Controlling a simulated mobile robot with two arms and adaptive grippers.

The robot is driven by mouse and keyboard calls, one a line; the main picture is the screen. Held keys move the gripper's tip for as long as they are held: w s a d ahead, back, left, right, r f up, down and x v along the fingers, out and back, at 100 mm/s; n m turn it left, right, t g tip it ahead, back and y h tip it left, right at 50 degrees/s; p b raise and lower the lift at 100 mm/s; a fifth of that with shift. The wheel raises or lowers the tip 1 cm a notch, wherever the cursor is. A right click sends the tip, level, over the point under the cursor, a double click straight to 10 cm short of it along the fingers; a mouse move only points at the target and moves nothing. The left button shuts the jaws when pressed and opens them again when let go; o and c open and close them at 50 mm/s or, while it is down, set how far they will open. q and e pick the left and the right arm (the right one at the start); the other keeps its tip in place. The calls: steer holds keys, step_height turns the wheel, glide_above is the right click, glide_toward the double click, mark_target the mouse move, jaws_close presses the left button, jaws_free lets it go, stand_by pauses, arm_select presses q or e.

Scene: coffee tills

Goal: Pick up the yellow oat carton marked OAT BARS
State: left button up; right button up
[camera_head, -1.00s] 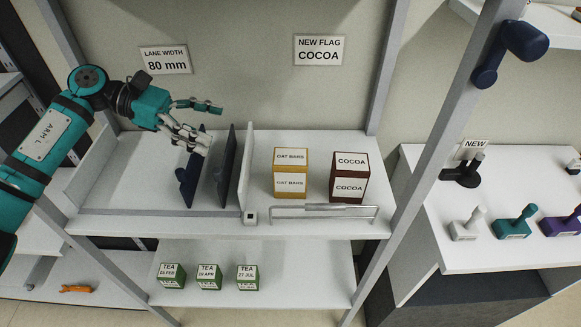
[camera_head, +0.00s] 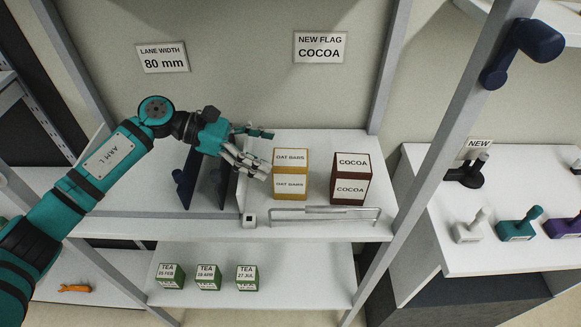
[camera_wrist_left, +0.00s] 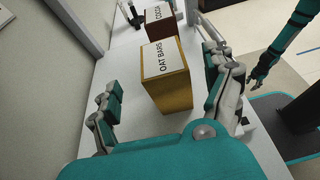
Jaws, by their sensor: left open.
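The yellow oat carton (camera_head: 290,184) marked OAT BARS stands upright on the upper shelf (camera_head: 310,232), left of the brown COCOA carton (camera_head: 350,178). My left gripper (camera_head: 269,153) is open and empty just left of the oat carton at about its height. In the left wrist view the oat carton (camera_wrist_left: 170,88) stands ahead, between the spread fingers of my left gripper (camera_wrist_left: 163,72), with no clear contact. The COCOA carton (camera_wrist_left: 160,22) is behind it there. My right gripper (camera_wrist_left: 262,72) shows small at the right of the wrist view; its opening is unclear.
Dark upright dividers (camera_head: 190,178) stand left of the oat carton, partly under my left arm. A low metal rail (camera_head: 325,213) runs along the shelf front before the cartons. Green TEA boxes (camera_head: 208,278) stand on the lower shelf. A slanted post (camera_head: 440,140) rises at right.

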mark_target(285, 157)
arm_select(q)
steer(key=shift+s+d+f, duration=0.1)
steer(key=shift+d+f, duration=0.05)
steer(key=shift+d, duration=0.4)
steer(key=shift+s+d+p, duration=0.1)
steer(key=shift+d+p, duration=0.25)
steer(key=shift+p, duration=0.15)
steer(key=p+x, duration=0.2)
steer(key=x, duration=0.1)
steer(key=shift+d+f, duration=0.15)
steer(key=shift+d, duration=0.15)
steer(key=shift+d+f, duration=0.25)
steer(key=shift+d, duration=0.15)
steer(key=shift+a, duration=0.1)
steer(key=shift+c, duration=1.1)
steer(key=c, duration=1.1)
